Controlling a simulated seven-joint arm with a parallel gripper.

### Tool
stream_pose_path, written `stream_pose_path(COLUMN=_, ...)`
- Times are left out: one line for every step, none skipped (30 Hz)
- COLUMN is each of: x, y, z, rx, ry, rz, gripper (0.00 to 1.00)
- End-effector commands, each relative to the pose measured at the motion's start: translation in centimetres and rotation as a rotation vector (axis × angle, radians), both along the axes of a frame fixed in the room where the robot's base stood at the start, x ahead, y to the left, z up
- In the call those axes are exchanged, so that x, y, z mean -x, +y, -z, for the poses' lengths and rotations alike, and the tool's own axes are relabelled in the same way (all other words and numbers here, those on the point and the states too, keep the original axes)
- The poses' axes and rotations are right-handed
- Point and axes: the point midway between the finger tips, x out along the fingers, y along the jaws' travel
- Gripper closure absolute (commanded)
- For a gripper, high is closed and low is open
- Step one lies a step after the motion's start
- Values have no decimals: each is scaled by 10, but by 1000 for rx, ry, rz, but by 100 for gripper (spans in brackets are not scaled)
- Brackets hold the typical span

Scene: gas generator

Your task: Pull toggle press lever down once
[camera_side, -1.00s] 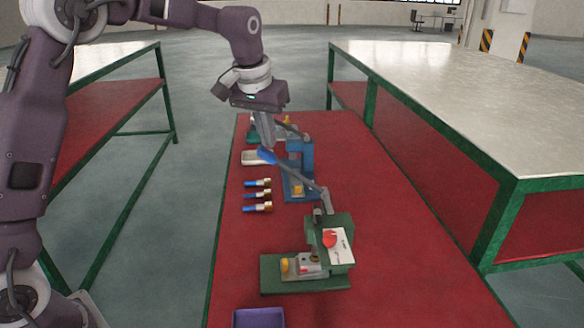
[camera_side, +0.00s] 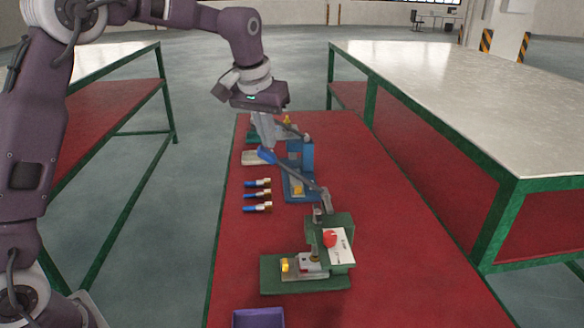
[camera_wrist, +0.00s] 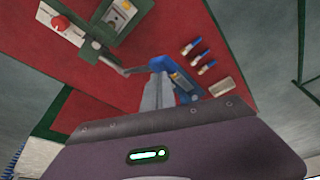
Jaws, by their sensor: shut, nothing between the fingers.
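The toggle press lever is a grey bar with a blue handle (camera_side: 266,156). It slants from the handle, at upper left, down to a pivot on the green press (camera_side: 335,230). In the wrist view the lever's bar (camera_wrist: 113,66) runs from the press (camera_wrist: 120,20) toward the blue end near my fingers. My gripper (camera_side: 266,145) is shut and empty, pointing down with its fingertips close to the blue handle. I cannot tell whether they touch it. In the wrist view my fingers (camera_wrist: 158,85) partly cover the area around the handle.
A blue press (camera_side: 306,158) stands behind the lever. Several blue-handled small parts (camera_side: 258,196) lie left of it on the red table (camera_side: 390,260). A purple tray (camera_side: 258,318) is at the front. Large metal-topped benches flank the table.

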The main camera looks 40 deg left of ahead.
Motion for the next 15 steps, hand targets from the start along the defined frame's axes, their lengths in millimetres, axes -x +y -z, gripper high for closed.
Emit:
stream_pose_path(x=0, y=0, z=2, rx=0, ry=1, rz=0, gripper=100)
stream_pose_path(x=0, y=0, z=3, rx=0, ry=0, rz=0, gripper=100)
stream_pose_path(x=0, y=0, z=4, rx=0, ry=1, rz=0, gripper=100)
stream_pose_path(x=0, y=0, z=5, rx=0, ry=1, rz=0, gripper=100)
stream_pose_path(x=0, y=0, z=6, rx=1, ry=2, rz=0, gripper=100)
stream_pose_path(x=0, y=0, z=7, rx=0, ry=2, rz=0, gripper=100)
stream_pose_path(x=0, y=0, z=8, rx=0, ry=2, rz=0, gripper=100)
stream_pose_path(x=0, y=0, z=9, rx=0, ry=2, rz=0, gripper=100)
stream_pose_path(x=0, y=0, z=10, rx=1, ry=2, rz=0, gripper=100)
stream_pose_path(x=0, y=0, z=11, rx=0, ry=1, rz=0, gripper=100)
stream_pose_path(x=0, y=0, z=12, rx=0, ry=1, rz=0, gripper=100)
stream_pose_path(x=0, y=0, z=12, rx=0, ry=1, rz=0, gripper=100)
stream_pose_path(x=0, y=0, z=12, rx=0, ry=1, rz=0, gripper=100)
stream_pose_path(x=1, y=1, z=13, rx=0, ry=1, rz=0, gripper=100)
stream_pose_path(x=2, y=2, z=15, rx=0, ry=3, rz=-1, gripper=100)
